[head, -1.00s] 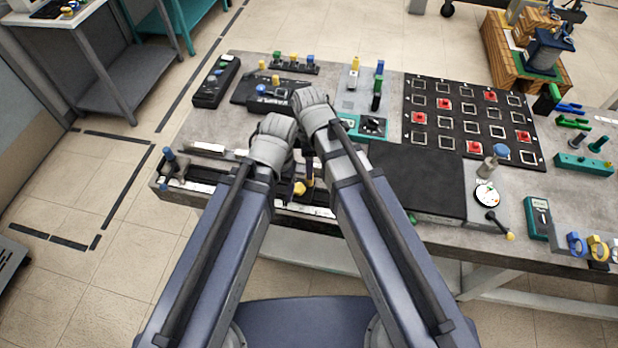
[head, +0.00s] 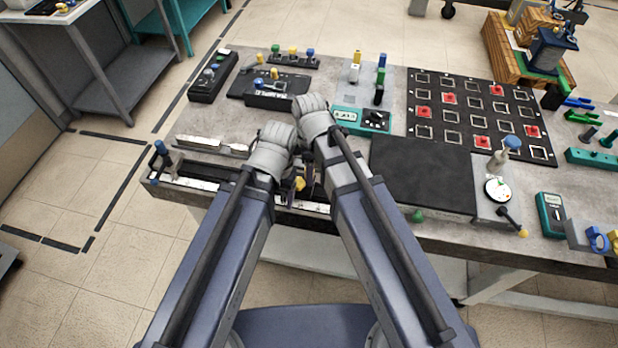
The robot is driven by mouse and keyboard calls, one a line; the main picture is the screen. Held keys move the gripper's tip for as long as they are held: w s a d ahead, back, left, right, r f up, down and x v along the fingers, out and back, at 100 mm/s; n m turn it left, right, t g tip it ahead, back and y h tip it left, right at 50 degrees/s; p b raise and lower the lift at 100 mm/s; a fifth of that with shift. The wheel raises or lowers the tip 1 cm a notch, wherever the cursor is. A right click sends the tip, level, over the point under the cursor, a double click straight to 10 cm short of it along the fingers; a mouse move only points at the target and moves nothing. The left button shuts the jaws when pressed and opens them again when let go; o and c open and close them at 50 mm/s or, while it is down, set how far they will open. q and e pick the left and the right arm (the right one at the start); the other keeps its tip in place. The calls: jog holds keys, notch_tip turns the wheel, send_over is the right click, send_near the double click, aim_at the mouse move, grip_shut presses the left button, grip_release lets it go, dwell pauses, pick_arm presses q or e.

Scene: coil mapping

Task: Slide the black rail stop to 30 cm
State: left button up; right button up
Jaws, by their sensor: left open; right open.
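The rail with its white scale strip (head: 190,181) runs along the bench's front left edge, its middle partly covered by my forearms. A yellow knob (head: 299,184) shows in the gap between my wrists, at the rail; I cannot tell whether it belongs to the black stop. The black rail stop itself cannot be made out clearly. My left gripper (head: 290,180) is low over the rail beside the knob, its fingers mostly hidden behind its wrist. My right gripper (head: 309,171) is close to its right, also largely hidden. Both are open; no contact with the knob can be seen.
A blue-topped post (head: 160,148) stands at the rail's left end. Behind my wrists are black control boxes (head: 275,88) and a teal meter (head: 362,120). A black mat (head: 423,174) and a grid board (head: 476,115) lie to the right. Both wrists are crowded together.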

jog(key=shift+f+b, duration=0.3)
jog(key=shift+f, duration=0.4)
grip_shut()
dwell(1.0)
